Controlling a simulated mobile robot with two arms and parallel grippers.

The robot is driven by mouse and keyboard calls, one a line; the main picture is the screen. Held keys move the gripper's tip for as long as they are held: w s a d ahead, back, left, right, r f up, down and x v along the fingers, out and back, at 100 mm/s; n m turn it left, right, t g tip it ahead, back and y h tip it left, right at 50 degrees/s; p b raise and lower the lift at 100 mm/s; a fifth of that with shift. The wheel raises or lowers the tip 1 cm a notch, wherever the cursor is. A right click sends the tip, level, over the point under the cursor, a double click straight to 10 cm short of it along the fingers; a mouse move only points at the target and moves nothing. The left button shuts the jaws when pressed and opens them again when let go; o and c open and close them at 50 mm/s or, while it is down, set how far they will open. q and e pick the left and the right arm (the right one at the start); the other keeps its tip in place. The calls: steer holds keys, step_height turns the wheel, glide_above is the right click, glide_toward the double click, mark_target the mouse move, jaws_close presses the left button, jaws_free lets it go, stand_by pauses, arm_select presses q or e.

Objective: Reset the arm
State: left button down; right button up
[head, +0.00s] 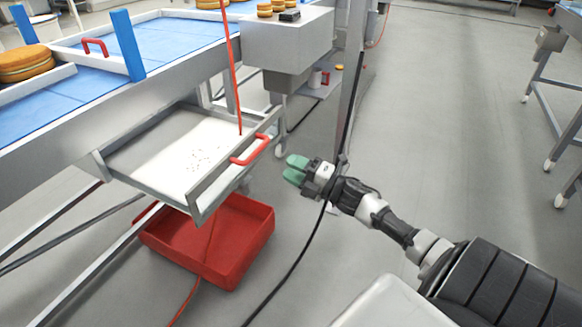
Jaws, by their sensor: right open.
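My right arm comes in from the lower right in the head view. My right gripper (295,170), with green fingertips, is open with nothing seen between its fingers. It hangs in the air beside the red handle (250,149) of a pulled-out metal tray (145,150), a little to the right of it and apart from it in the picture. The tray holds dark crumbs on its pale floor. My left gripper is not in view.
A blue conveyor (75,90) with layered cakes (25,63) runs at the upper left. A red bin (240,245) stands on the floor under the tray. A black cable (290,270) crosses the floor. Open grey floor lies right, with a metal table (560,95) beyond.

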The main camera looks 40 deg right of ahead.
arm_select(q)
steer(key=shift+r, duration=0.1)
